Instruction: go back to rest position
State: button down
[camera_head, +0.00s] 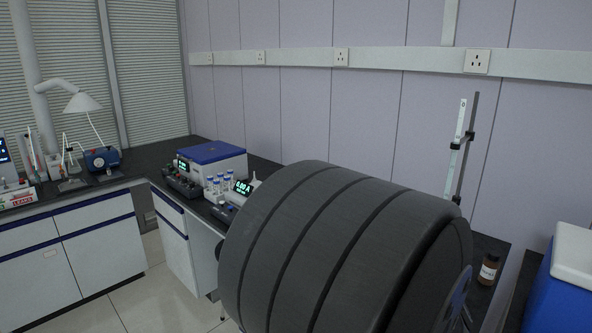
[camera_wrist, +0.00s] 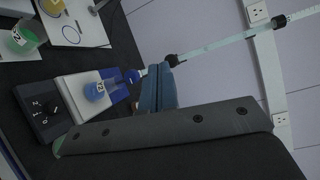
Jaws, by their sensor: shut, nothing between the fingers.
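My gripper (camera_wrist: 158,72) shows in the wrist view, with its two blue-grey fingers pressed together and nothing between them. Its dark bolted body fills the lower part of that view. Behind the fingers are the dark bench and the wall. In the head view a large dark ribbed part of my own arm fills the lower middle and hides the bench behind it. The gripper itself cannot be made out there.
The head view shows a blue-lidded box (camera_head: 212,155), a brown bottle (camera_head: 488,270), a stand (camera_head: 464,150) and a blue cooler (camera_head: 545,298).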

jog(key=w+d, duration=0.4)
jog(key=shift+w+d+f, duration=0.2)
jog(key=shift+w+f, duration=0.05)
jog(key=shift+w, duration=0.05)
jog(key=c, duration=2.1)
grip_release()
jog(key=o, duration=1.1)
jog(key=shift+c, duration=0.2)
jog(key=o, duration=1)
jog(key=a+f+n+g, duration=0.1)
jog(key=a+f, duration=0.1)
jog(key=a+f+n+g+y, duration=0.1)
jog(key=a, duration=0.1)
jog(key=shift+w+f+y, duration=0.1)
jog(key=shift+f+y, duration=0.2)
jog(key=shift+f, duration=0.1)
jog(key=shift+o, duration=0.2)
jog(key=s+a+f+n+g+h, duration=0.2)
jog(key=s+a+f+n+g, duration=0.1)
jog(key=a+f+n+g, duration=0.15)
jog(key=s+a+r+n+t+h, duration=0.25)
jog(key=r+n+h, duration=0.5)
jog(key=r, duration=0.65)
jog(key=s+d+x, duration=0.1)
jog(key=x, duration=0.9)
jog(key=shift+g+h, duration=0.3)
jog(key=shift+h, duration=0.05)
